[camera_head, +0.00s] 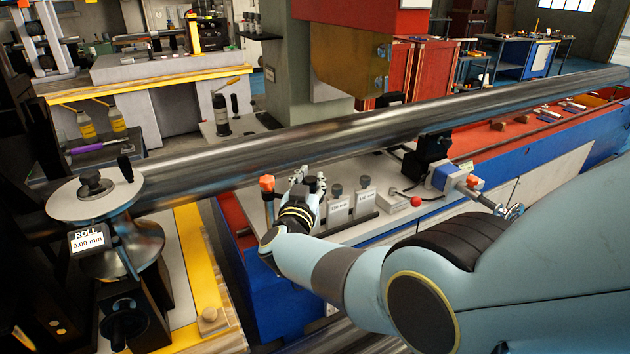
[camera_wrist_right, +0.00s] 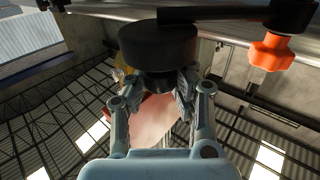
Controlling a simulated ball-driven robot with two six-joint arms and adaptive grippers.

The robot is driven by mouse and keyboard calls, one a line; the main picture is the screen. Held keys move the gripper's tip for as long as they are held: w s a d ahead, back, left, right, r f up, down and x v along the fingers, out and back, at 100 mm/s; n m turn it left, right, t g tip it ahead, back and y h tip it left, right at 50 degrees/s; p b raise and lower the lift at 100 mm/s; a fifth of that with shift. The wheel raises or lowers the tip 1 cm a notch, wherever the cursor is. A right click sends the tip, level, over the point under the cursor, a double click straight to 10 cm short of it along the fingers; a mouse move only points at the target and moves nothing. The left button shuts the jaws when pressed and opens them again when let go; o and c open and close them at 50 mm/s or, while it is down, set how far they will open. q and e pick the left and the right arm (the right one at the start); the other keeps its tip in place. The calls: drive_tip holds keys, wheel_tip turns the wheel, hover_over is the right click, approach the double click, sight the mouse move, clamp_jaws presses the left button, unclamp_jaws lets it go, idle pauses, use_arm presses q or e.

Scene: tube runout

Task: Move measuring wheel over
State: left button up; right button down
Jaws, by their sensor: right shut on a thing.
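My right gripper (camera_head: 308,184) is at the grey bench top beside the long steel tube (camera_head: 330,133). In the right wrist view, its two fingers (camera_wrist_right: 158,82) are closed around the narrower dark part below a thick black disc (camera_wrist_right: 158,43). I take this disc to be the measuring wheel; the gripper mostly hides it in the head view. A dark arm runs beside the disc to an orange knob (camera_wrist_right: 271,52), which shows left of the gripper in the head view (camera_head: 267,183). My left gripper is not in view.
A roller stand with a round plate (camera_head: 75,207) and a display (camera_head: 88,240) reading "ROLL 0.00 mm" stands at the left. Small labelled blocks (camera_head: 338,207) and a red-topped button (camera_head: 416,202) sit right of the gripper. A clamp (camera_head: 470,183) stands farther right.

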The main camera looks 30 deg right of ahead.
drive_tip(key=shift+s+a+f, duration=0.1)
drive_tip(key=shift+a, duration=0.05)
drive_tip(key=c, duration=1.1)
unclamp_jaws()
wheel_tip(320, 180, up, 10)
drive_tip(key=shift+r, duration=0.1)
